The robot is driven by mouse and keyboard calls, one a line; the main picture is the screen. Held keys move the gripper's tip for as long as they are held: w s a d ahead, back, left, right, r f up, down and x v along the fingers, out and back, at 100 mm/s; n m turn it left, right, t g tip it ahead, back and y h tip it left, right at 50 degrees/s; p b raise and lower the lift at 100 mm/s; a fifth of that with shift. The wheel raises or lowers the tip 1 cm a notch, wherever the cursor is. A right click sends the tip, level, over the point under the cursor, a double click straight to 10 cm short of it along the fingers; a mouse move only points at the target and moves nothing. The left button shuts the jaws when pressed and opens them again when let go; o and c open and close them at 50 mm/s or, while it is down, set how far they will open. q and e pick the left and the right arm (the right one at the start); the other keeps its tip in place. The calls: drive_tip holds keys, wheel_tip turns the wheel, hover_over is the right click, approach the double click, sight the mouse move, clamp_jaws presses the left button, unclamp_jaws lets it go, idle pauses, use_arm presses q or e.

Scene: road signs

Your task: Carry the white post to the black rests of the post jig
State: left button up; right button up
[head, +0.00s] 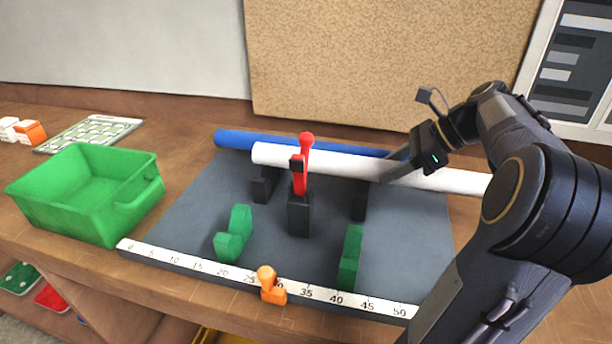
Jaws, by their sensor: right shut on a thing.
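The white post (335,161) lies nearly level across the back of the grey post jig (190,215). My right gripper (390,174) is shut on the post right of its middle, reaching in from the right. The post's left end is free, and its right end runs out behind my right arm. Two black rests, the left (263,186) and the right (360,202), stand just below the post in the picture; I cannot tell whether it touches them. A red-handled clamp (301,172) on a black block stands in front of the post. My left gripper is not in view.
A blue post (238,138) lies behind the white one. Green blocks (235,235) (350,257) stand on the jig's front part. A ruler (190,265) with an orange stop (270,285) edges the front. A green bin (85,195) stands left; a corkboard (390,60) rises behind.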

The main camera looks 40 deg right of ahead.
sight(321, 152)
drive_tip(key=w+a, duration=0.3)
drive_tip(key=w, duration=0.1)
drive_tip(key=w+a, duration=0.3)
drive_tip(key=w, duration=0.1)
drive_tip(key=w+a+p, duration=0.1)
drive_tip(key=w+a, duration=0.2)
drive_tip(key=w, duration=0.1)
drive_tip(key=shift+a, duration=0.3)
drive_tip(key=shift+f, duration=1.65)
drive_tip(key=shift+f, duration=0.15)
drive_tip(key=o, duration=1.4)
drive_tip(key=shift+s+d+r, duration=0.15)
drive_tip(key=shift+s+r, duration=0.05)
drive_tip(key=shift+r, duration=0.15)
drive_tip(key=v, duration=1.1)
drive_tip(key=shift+s+d+r+p, duration=0.1)
drive_tip(key=shift+s+p, duration=0.05)
drive_tip(key=shift+p, duration=0.15)
